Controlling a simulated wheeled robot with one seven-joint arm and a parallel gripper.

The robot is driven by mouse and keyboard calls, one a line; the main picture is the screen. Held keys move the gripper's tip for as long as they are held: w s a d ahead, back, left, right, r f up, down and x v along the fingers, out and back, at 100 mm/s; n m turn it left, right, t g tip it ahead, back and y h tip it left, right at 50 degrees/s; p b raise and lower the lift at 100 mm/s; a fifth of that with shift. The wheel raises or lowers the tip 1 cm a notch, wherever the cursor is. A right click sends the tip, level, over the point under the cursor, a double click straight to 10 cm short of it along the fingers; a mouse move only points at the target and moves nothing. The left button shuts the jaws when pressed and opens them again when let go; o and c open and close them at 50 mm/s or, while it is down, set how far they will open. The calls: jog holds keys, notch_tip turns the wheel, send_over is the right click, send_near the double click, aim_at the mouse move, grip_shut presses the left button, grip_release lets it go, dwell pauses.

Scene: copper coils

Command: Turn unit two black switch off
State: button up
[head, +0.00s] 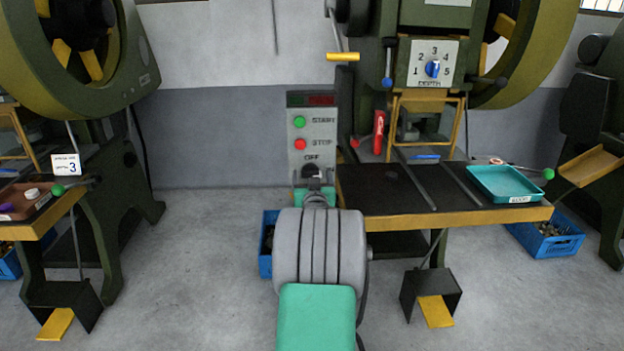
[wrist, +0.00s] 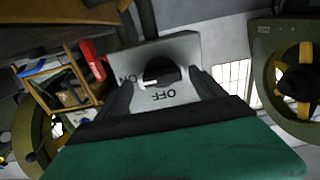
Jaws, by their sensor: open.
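The black rotary switch (head: 311,171) is on the lower face of a grey control box (head: 312,129), under the printed word OFF. In the wrist view the black switch (wrist: 164,72) sits upside down on its grey plate, with OFF below it and ON to its left. Its white mark points left, toward ON. My gripper (wrist: 162,82) is open, with one dark finger to each side of the switch. I cannot tell whether the fingers touch it. In the head view my own arm hides most of the gripper, just below the switch.
Above the switch are a green START button (head: 299,122) and a red STOP button (head: 299,144). To the right is a press table (head: 385,194) with a teal tray (head: 505,184). A blue crate (head: 266,245) stands on the floor behind my arm.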

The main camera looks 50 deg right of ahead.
jog(key=shift+w+d, duration=0.15)
jog(key=c, duration=1.4)
